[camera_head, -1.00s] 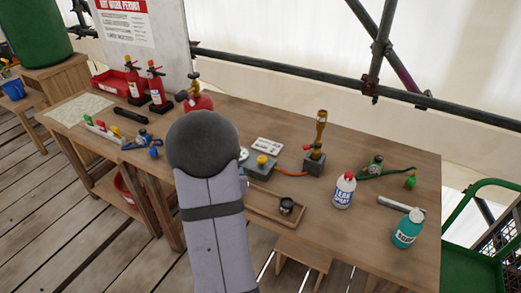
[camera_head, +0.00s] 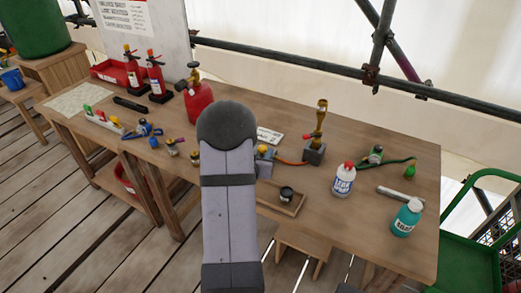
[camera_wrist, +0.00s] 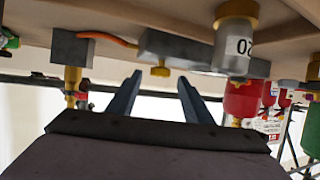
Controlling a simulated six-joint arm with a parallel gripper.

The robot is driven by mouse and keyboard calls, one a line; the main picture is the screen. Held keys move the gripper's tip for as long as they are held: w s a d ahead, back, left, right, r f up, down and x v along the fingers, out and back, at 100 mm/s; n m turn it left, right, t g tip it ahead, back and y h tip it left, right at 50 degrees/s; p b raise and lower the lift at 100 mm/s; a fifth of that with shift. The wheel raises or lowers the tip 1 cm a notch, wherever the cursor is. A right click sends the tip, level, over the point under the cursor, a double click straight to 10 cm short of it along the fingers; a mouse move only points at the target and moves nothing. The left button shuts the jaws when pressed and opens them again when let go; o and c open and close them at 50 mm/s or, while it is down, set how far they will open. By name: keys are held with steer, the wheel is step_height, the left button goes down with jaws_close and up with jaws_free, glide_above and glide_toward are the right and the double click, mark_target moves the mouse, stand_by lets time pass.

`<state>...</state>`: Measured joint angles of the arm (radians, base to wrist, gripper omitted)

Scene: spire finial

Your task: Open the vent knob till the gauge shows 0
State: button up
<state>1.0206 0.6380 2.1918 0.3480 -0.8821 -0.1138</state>
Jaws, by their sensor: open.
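In the wrist view, which shows the bench upside down, my gripper (camera_wrist: 160,88) is open and empty, its two dark blue fingers apart. A yellow knob (camera_wrist: 160,71) on a grey block (camera_wrist: 180,48) appears just beyond the fingertips, between them and apart from them. A clear cylinder with a yellow cap and dark digits (camera_wrist: 237,42) is to the right of the knob; I cannot tell whether it is the gauge or read a needle. In the head view, the yellow knob (camera_head: 264,150) shows at the arm's right edge.
An orange hose (camera_head: 291,161) runs to a grey block with a brass torch (camera_head: 314,151). A red tank (camera_head: 199,103) stands behind the arm. A wooden tray with a black pot (camera_head: 286,194) lies in front. A white spray bottle (camera_head: 343,180) and a teal bottle (camera_head: 407,218) are at right.

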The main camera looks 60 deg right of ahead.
steer(key=shift+x, duration=1)
steer(key=c, duration=1.1)
steer(key=shift+o, duration=0.2)
steer(key=shift+s+t+b, duration=0.1)
steer(key=shift+t+b, duration=0.2)
steer(key=shift+s+d+n+t+b, duration=0.1)
steer(key=shift+d+n+t+b, duration=0.05)
steer(key=shift+n+t+b, duration=0.5)
steer(key=shift+s+r+n+t+y+b, duration=0.1)
steer(key=shift+n+t+y+b, duration=0.3)
steer(key=shift+n+t+y, duration=0.3)
steer(key=shift+n, duration=0.25)
